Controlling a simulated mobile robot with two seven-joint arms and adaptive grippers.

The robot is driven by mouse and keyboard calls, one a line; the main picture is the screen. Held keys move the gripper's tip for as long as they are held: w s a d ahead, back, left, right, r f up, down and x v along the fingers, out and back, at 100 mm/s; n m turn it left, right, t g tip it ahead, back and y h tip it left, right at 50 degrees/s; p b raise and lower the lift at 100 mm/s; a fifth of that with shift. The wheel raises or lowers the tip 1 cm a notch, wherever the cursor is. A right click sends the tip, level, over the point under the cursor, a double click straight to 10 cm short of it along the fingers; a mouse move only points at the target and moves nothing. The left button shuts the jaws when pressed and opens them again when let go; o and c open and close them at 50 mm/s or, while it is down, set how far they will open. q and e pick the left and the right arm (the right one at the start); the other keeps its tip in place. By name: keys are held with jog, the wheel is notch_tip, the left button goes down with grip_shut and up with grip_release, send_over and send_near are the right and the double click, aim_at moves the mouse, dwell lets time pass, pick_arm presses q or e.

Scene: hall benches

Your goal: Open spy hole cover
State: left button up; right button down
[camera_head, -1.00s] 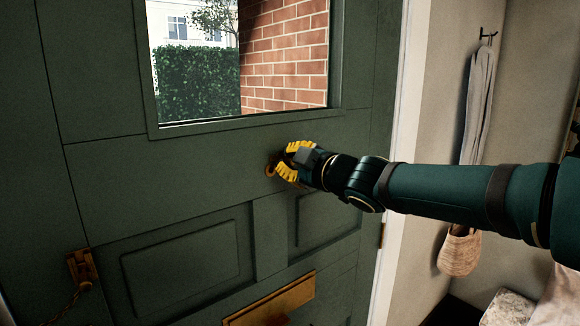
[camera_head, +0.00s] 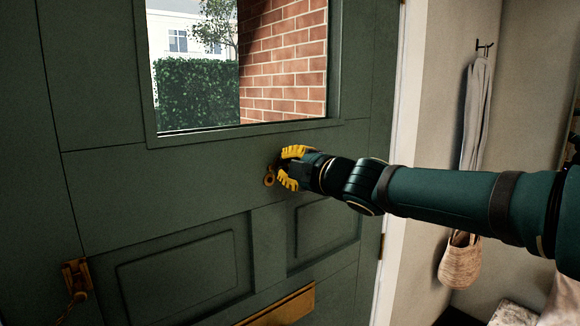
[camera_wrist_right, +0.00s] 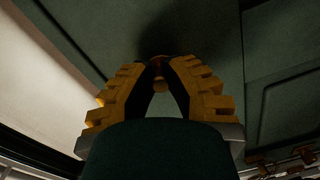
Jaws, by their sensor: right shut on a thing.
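The green door (camera_head: 180,200) fills most of the head view. The small brass spy hole cover (camera_head: 269,177) sits on it below the window. My right gripper (camera_head: 279,169), with yellow ridged fingers, reaches in from the right and is at the cover. In the right wrist view the two fingertips (camera_wrist_right: 158,66) close in on the small brass cover (camera_wrist_right: 158,61) and are shut on it. The fingers hide part of the cover, so I cannot tell how far it is turned. My left gripper is not in view.
A window (camera_head: 240,65) shows a hedge and brick wall outside. A brass letter plate (camera_head: 280,306) is below the gripper, and a brass fitting (camera_head: 77,280) is at lower left. A grey cloth (camera_head: 474,115) and woven basket (camera_head: 461,258) hang on the right wall.

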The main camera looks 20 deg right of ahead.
jog(key=shift+a, duration=0.1)
jog(key=c, duration=0.9)
grip_release()
jog(key=v, duration=1.2)
